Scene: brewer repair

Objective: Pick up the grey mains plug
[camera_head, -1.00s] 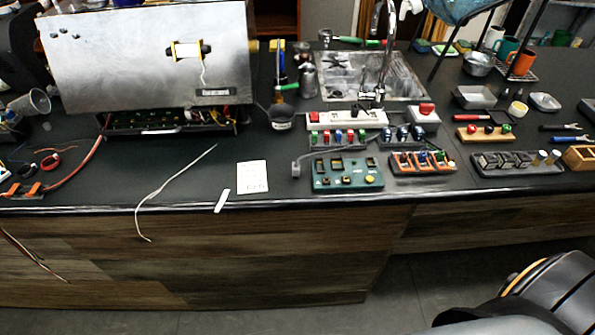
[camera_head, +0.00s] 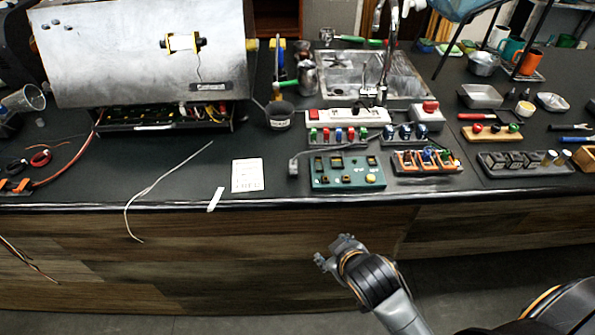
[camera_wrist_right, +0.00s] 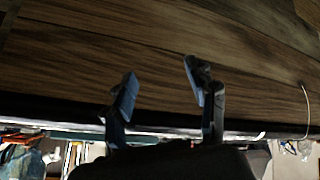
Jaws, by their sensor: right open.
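The grey mains plug (camera_head: 293,167) lies on the dark worktop at the left end of a grey cable, just left of the green button panel (camera_head: 347,174). The cable runs up toward the white power strip (camera_head: 345,116) with a red switch. My right gripper (camera_head: 331,250) is below and in front of the worktop edge, before the wooden front, apart from the plug. In the right wrist view its two fingers (camera_wrist_right: 160,75) stand apart with nothing between them, against the wood panelling. The plug cannot be made out there. My left gripper is not in view.
A white card (camera_head: 247,175) and a white strip (camera_head: 215,199) lie left of the plug. A pale wire (camera_head: 150,190) hangs over the front edge. Racks of coloured parts (camera_head: 426,162) stand right of the panel.

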